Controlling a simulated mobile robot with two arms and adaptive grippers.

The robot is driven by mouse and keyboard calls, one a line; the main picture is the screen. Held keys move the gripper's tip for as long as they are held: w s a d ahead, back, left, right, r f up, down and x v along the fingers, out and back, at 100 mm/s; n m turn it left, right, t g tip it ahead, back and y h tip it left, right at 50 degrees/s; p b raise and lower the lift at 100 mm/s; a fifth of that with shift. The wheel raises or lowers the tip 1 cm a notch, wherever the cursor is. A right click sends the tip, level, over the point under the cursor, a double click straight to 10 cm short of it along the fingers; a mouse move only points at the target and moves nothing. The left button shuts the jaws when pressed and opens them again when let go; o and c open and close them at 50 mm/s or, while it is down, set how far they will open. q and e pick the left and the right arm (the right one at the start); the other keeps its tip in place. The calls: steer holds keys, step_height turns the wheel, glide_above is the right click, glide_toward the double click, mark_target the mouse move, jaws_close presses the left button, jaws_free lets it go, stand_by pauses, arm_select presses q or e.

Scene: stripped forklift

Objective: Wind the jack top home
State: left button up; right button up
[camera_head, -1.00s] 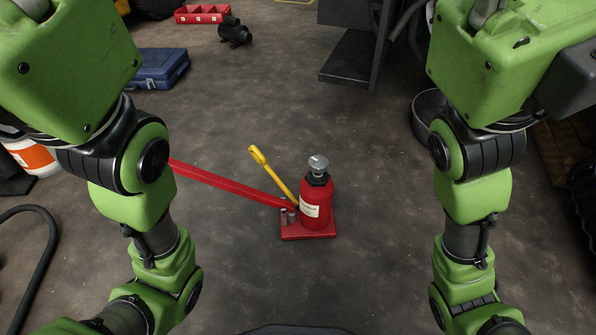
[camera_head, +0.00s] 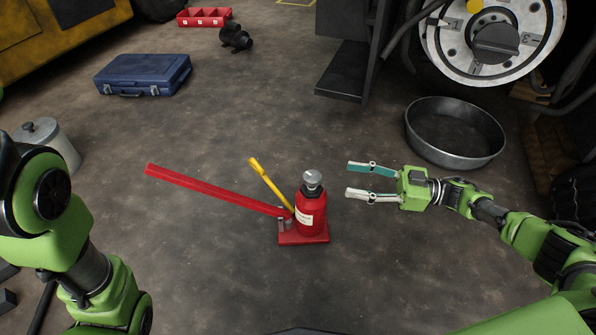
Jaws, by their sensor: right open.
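A red bottle jack (camera_head: 311,212) stands upright on its red base plate on the floor, at the middle of the head view. Its round grey metal top (camera_head: 313,179) sits at the upper end of the body. A long red handle (camera_head: 210,188) runs from its base up to the left, and a yellow lever (camera_head: 268,182) leans up beside it. My right gripper (camera_head: 347,180) is open and empty to the right of the jack, apart from it, with its fingers pointing left toward it. My left arm shows at the left, but its gripper is out of view.
A round metal pan (camera_head: 455,132) lies on the floor behind my right gripper, below a wheel hub (camera_head: 494,42). A dark metal step (camera_head: 342,70) stands at the back. A blue case (camera_head: 144,75) and a grey lidded can (camera_head: 46,142) are at the left. Floor around the jack is clear.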

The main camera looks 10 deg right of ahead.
mark_target(312, 176)
steer(key=shift+h, duration=0.3)
steer(key=b+x, duration=0.1)
steer(key=x, duration=0.2)
steer(key=f+b+x, duration=0.1)
steer(key=b+x, duration=0.1)
steer(key=x, duration=0.2)
steer(key=b+x, duration=0.2)
steer(key=x, duration=0.1)
steer(key=shift+w+a+f, duration=0.1)
steer(key=shift+w+f, duration=0.1)
steer(key=shift+f, duration=0.1)
steer(key=shift+w+a+r+m+b, duration=0.1)
steer(key=shift+w+a+m+b, duration=0.05)
steer(key=shift+a+m+b, duration=0.25)
steer(key=c, duration=1.1)
